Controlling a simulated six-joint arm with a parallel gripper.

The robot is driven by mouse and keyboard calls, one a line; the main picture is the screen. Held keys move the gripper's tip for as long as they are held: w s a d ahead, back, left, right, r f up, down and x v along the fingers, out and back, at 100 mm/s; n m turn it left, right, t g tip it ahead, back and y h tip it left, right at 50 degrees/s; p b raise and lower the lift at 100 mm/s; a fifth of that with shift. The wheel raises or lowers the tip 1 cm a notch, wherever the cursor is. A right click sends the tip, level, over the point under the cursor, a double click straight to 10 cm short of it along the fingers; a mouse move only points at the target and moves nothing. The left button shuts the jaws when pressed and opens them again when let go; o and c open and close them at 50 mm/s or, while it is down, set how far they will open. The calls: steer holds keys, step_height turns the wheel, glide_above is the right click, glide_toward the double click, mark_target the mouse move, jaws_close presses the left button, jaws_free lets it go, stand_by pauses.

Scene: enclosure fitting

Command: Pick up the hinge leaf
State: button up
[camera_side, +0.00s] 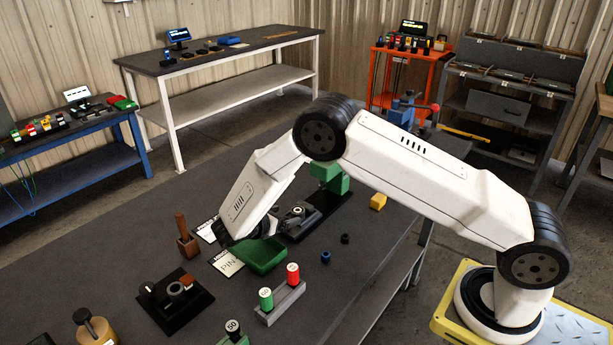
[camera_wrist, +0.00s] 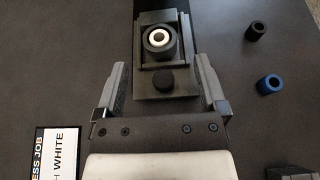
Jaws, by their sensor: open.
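I cannot pick out a hinge leaf for certain in either view. In the wrist view my gripper (camera_wrist: 163,70) is open, its two grey fingers wide apart with nothing held between them. Just beyond and between the fingers is a dark fixture block (camera_wrist: 153,85) with a round black knob (camera_wrist: 160,80) at its near end. A black ring with a white ring (camera_wrist: 158,39) inside it sits on the fixture. In the side view the gripper is low over the bench by the green press (camera_side: 331,178), partly hidden by my arm and hard to make out.
A green tray (camera_side: 263,256) lies on the bench in front of the press. A blue bushing (camera_wrist: 270,84) and a black bushing (camera_wrist: 258,31) stand to the right in the wrist view. A white job card (camera_wrist: 60,152) lies at left. A holder with red and green cylinders (camera_side: 281,303) stands nearer.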

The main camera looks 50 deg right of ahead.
mark_target(296, 211)
steer(key=shift+x, duration=2.2)
steer(key=shift+r, duration=0.1)
jaws_close()
